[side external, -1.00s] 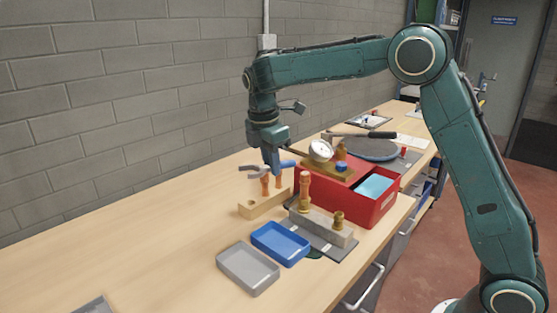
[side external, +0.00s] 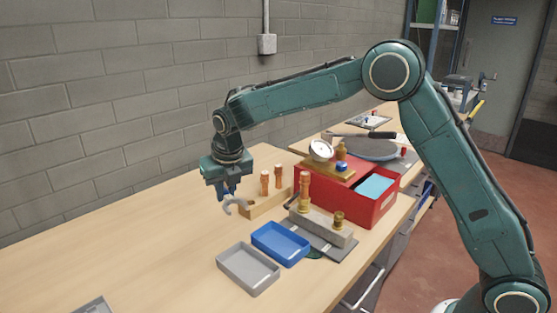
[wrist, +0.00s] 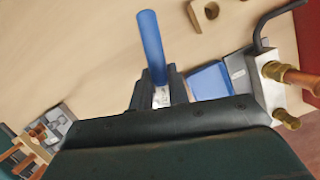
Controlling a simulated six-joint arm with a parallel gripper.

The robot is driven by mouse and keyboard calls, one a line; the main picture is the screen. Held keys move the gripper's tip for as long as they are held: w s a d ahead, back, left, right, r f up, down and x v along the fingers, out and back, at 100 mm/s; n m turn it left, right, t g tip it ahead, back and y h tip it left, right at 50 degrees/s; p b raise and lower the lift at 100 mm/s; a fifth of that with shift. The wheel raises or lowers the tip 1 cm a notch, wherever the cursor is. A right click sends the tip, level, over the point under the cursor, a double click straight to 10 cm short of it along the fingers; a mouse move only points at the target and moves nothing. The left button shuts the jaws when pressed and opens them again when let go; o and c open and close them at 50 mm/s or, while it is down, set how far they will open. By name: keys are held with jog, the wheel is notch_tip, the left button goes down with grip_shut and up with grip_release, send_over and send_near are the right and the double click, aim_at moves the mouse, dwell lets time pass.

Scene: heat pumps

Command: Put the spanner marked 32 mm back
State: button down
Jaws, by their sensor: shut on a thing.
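My gripper (side external: 229,193) is shut on a spanner and holds it above the bench, left of the wooden block. The spanner's grey open jaw (side external: 236,206) hangs below the fingers in the side view. In the wrist view its blue handle (wrist: 151,45) sticks out beyond the fingers (wrist: 160,90), and a pale section shows between them. The spanner's marking is not legible. The wooden block (side external: 258,208) has a hole at its near end and copper-coloured upright pieces (side external: 265,182) behind.
A blue tray (side external: 280,243) and a grey tray (side external: 247,268) lie in front. A grey block with brass fittings (side external: 322,226) and a red box (side external: 372,208) with a gauge (side external: 320,150) stand to the right. The bench on the left is mostly clear.

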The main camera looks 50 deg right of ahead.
aim_at(224, 200)
jog(key=shift+w+a+f+n+y, duration=0.3)
jog(key=shift+a+n, duration=0.2)
jog(key=shift+n, duration=0.3)
jog(key=shift+w+a+f+n+y, duration=0.1)
jog(key=shift+w+a+f+n, duration=0.1)
jog(key=shift+a+f+n, duration=0.45)
jog(key=shift+d+f, duration=0.2)
jog(key=shift+f, duration=3.45)
jog(key=shift+f, duration=0.4)
jog(key=c, duration=1.3)
grip_release()
jog(key=shift+c, duration=0.2)
jog(key=shift+r, duration=0.15)
jog(key=shift+r, duration=0.5)
jog(key=v, duration=1.1)
jog(key=shift+s+f, duration=0.1)
jog(key=shift+s, duration=0.2)
jog(key=shift+s+r, duration=0.1)
jog(key=shift+r, duration=0.15)
